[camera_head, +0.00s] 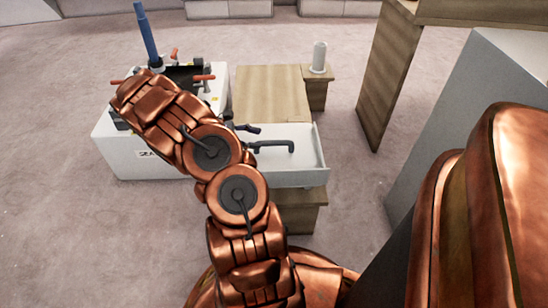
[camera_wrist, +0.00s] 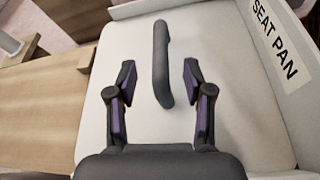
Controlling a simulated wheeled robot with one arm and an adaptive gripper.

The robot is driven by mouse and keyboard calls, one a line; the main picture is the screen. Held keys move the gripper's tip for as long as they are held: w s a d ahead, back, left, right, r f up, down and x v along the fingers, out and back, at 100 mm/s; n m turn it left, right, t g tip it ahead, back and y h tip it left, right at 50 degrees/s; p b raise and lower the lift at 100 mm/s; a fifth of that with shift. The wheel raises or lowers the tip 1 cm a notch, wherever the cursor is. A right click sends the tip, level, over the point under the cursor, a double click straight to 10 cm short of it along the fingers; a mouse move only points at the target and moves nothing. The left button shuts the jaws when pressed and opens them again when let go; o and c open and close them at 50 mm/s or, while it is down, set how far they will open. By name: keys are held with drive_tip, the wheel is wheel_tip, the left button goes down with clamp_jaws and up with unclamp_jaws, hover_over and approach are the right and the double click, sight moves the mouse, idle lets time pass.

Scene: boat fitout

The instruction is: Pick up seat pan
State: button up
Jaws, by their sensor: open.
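The seat pan is a white, shallow tray (camera_head: 305,165) with a raised rim and a dark bar handle (camera_head: 278,147) on its flat floor. In the wrist view the pan floor (camera_wrist: 228,110) fills the middle, and a wall at the right bears the label "SEAT PAN" (camera_wrist: 275,40). The dark handle (camera_wrist: 160,60) stands between my gripper's fingers (camera_wrist: 158,76), with a gap on both sides. My gripper is open and holds nothing. In the head view my copper arm comes in over the pan's left part and partly hides it and the gripper.
A white box (camera_head: 112,145) with a partly hidden label, red clips and a blue upright rod (camera_head: 146,32) stands at left. A wooden panel (camera_head: 268,93) and a small wooden stand with a grey cylinder (camera_head: 319,57) lie behind. A tall wooden panel (camera_head: 388,75) rises at right.

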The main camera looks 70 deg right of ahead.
sight(267, 142)
drive_tip(key=shift+b+x, duration=0.35)
drive_tip(key=shift+x, duration=0.85)
drive_tip(key=b+x, duration=0.1)
drive_tip(key=x, duration=0.1)
drive_tip(key=b+x, duration=0.1)
drive_tip(key=x, duration=0.1)
drive_tip(key=shift+w+f+b, duration=0.1)
drive_tip(key=shift+f+b, duration=0.3)
drive_tip(key=shift+s+d+f, duration=0.1)
drive_tip(key=shift+s+d, duration=0.15)
drive_tip(key=shift+s, duration=0.15)
clamp_jaws()
